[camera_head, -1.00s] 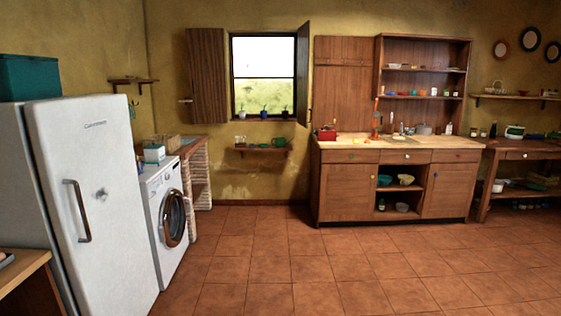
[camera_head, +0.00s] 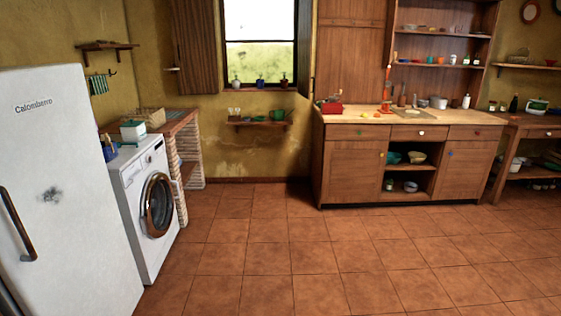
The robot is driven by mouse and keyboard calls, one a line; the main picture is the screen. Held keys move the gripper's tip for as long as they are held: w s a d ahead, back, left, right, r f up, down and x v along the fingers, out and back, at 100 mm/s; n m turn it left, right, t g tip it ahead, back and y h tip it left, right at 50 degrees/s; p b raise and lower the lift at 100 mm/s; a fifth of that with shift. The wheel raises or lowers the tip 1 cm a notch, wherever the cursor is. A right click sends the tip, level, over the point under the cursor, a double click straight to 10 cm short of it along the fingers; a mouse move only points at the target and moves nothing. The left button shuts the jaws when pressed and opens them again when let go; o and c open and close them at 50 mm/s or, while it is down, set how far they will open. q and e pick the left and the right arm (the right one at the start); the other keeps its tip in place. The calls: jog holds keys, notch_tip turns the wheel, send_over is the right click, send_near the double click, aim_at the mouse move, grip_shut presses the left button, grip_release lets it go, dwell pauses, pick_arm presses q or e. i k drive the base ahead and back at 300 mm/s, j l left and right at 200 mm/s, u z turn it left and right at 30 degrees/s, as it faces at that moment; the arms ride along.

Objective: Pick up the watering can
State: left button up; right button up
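A small green object (camera_head: 278,115), which looks like a watering can, stands at the right end of a small wall shelf (camera_head: 257,124) below the window. It is too small to make out its handle or spout clearly. Neither of my grippers is in view.
A white fridge (camera_head: 62,190) and a washing machine (camera_head: 147,208) line the left side, with a brick counter (camera_head: 187,160) beyond. A wooden cabinet (camera_head: 352,172) with a worktop stands right of the shelf. Potted plants (camera_head: 260,80) stand on the windowsill. The tiled floor (camera_head: 270,255) is clear.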

aim_at(279, 115)
jog(key=i, duration=4.05)
jog(key=i+z, duration=0.1)
jog(key=i, duration=0.55)
jog(key=i+j+z, duration=0.1)
jog(key=i, duration=0.55)
